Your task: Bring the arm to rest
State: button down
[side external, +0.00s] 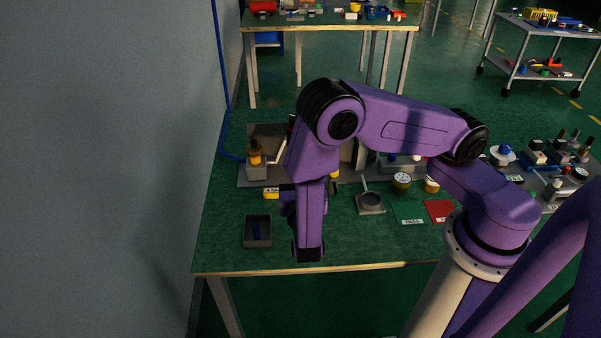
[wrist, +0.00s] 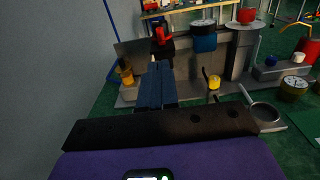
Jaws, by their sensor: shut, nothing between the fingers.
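My gripper (wrist: 157,66) shows in the wrist view as two dark blue fingers side by side, closed together with nothing between them. They point toward the grey press fixture (wrist: 232,58). A gap between fingertips and fixture is hard to judge. In the side external view my arm is bent over the bench (side external: 345,250), with its last links hanging down over the left part.
A small dark tray (side external: 267,243) with blue pieces inside sits at the front left. A round grey cup (side external: 370,203), a gauge (side external: 401,181), a green mat (side external: 407,212) and a red mat (side external: 438,210) lie right of my arm. A grey wall (side external: 100,150) bounds the left.

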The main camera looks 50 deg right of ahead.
jog(key=shift+r, duration=0.1)
jog(key=s+d+r+m+g+y, duration=0.1)
jog(key=s+r+m+g+y, duration=0.2)
jog(key=s, duration=0.4)
jog(key=s+r+m+g+y, duration=0.4)
jog(key=s+m+g+y, duration=0.1)
jog(key=s, duration=0.3)
jog(key=s+d+r+m+g+y, duration=0.1)
jog(key=s+r+m+g+y, duration=0.2)
jog(key=s+m+g+y, duration=0.1)
jog(key=shift+s+d+r+m+g+y, duration=0.35)
jog(key=shift+s+m+y, duration=0.25)
jog(key=shift+s+m, duration=0.85)
jog(key=shift+s+n, duration=0.2)
jog(key=shift+n, duration=0.05)
